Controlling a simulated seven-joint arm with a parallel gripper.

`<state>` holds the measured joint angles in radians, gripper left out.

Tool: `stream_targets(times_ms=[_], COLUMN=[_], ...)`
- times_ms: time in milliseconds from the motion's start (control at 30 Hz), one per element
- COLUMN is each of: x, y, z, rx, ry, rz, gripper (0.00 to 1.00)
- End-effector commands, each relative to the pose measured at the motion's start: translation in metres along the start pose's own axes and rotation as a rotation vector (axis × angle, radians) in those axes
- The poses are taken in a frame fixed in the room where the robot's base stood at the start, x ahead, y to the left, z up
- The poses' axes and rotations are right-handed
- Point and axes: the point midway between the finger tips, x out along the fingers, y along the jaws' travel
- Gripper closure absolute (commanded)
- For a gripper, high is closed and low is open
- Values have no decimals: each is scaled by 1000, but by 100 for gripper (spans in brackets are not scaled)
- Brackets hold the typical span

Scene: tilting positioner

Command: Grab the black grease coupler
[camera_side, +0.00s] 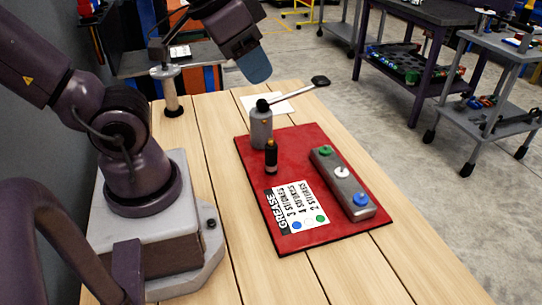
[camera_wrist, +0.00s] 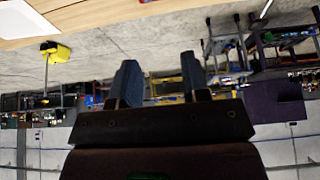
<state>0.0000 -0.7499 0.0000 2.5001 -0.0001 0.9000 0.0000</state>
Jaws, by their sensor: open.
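The black grease coupler (camera_side: 271,157) stands upright on the red mat (camera_side: 290,150), just in front of a grey cylinder (camera_side: 261,130) with a black knob and a long lever. It is a small dark cylinder with an orange-brown band. My gripper (camera_side: 256,68) is high above the far end of the table, well apart from the coupler. In the wrist view my gripper (camera_wrist: 160,82) has its two blue fingers spread with nothing between them. That view looks out over the workshop, and the coupler is not in it.
A grey block (camera_side: 343,185) with green, white and blue fittings lies on the mat's right side. A printed GREASE card (camera_side: 296,206) lies near the mat's front. The lever's black end (camera_side: 321,81) sticks out up and right. Bare wooden table lies left of the mat.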

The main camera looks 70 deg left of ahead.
Motion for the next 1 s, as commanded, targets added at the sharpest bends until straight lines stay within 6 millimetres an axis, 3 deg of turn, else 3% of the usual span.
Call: stream_targets(times_ms=[33,100,367,533,767,1000], x=[0,0,0,11,55,112], y=[0,0,0,-2,-9,-17], z=[0,0,0,-3,-11,-13], rx=[0,0,1,47,231,466], ry=[0,0,-2,-92,-408,-749], rz=[0,0,-1,-21,-109,-229], gripper=[53,37,37,37,37,37])
